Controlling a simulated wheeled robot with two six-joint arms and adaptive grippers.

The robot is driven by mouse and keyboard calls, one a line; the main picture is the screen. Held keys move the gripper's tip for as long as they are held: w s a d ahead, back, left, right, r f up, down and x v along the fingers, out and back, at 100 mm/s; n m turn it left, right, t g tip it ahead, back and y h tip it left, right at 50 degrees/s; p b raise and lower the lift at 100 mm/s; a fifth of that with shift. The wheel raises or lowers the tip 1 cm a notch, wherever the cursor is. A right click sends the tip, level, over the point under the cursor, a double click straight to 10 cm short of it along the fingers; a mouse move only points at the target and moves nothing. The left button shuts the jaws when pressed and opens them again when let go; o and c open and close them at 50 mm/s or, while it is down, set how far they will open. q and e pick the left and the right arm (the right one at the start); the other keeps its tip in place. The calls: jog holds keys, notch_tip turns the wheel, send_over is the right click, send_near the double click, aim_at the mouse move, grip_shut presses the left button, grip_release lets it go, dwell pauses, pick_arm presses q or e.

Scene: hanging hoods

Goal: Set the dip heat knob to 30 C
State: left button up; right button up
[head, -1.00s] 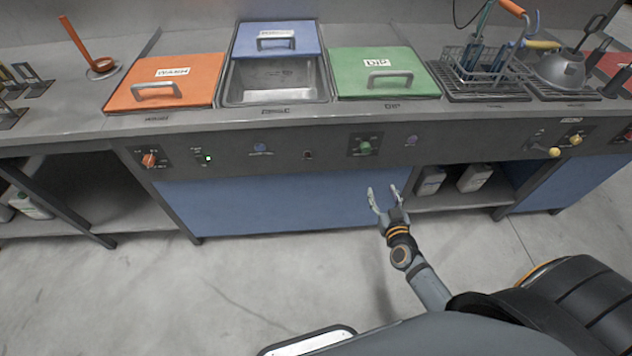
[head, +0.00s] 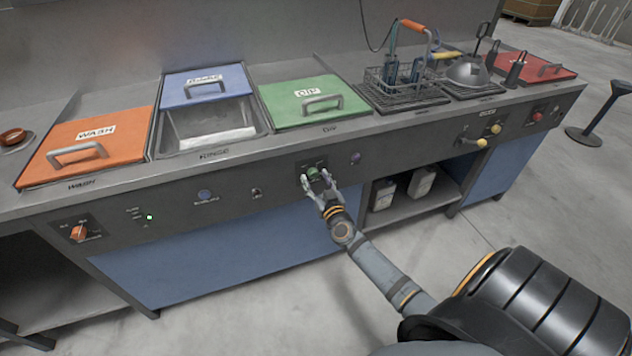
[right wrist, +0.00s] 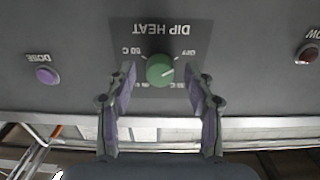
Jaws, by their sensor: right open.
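The green dip heat knob (head: 312,171) is on a dark plate on the counter's front panel, below the green DIP lid. In the right wrist view, which shows the panel upside down, the knob (right wrist: 160,70) has a pale mark pointing right and slightly up, toward the OFF side. 50 C reads at upper left; the lower labels are partly hidden by the fingers. My right gripper (head: 319,182) is at the knob. Its open fingers (right wrist: 159,86) stand on either side of the knob with gaps, apparently not touching it. My left gripper is out of view.
The counter edge overhangs the panel. The green lid (head: 300,101) lies above. An orange knob (head: 78,232) is far left; yellow knobs (head: 482,143) are to the right.

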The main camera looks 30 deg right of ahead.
jog(key=shift+w, duration=0.1)
grip_shut()
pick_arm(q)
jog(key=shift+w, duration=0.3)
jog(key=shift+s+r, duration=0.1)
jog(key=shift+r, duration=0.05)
pick_arm(e)
jog(key=shift+m, duration=0.3)
jog(key=m+p, duration=0.1)
jog(key=m, duration=0.2)
jog(key=shift+m, duration=1.3)
jog(key=m, duration=0.3)
jog(key=shift+a+m+p, duration=0.1)
jog(key=shift+m+p, duration=0.2)
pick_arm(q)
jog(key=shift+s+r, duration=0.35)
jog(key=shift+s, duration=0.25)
pick_arm(e)
jog(key=m, duration=0.5)
jog(key=shift+m, duration=0.6)
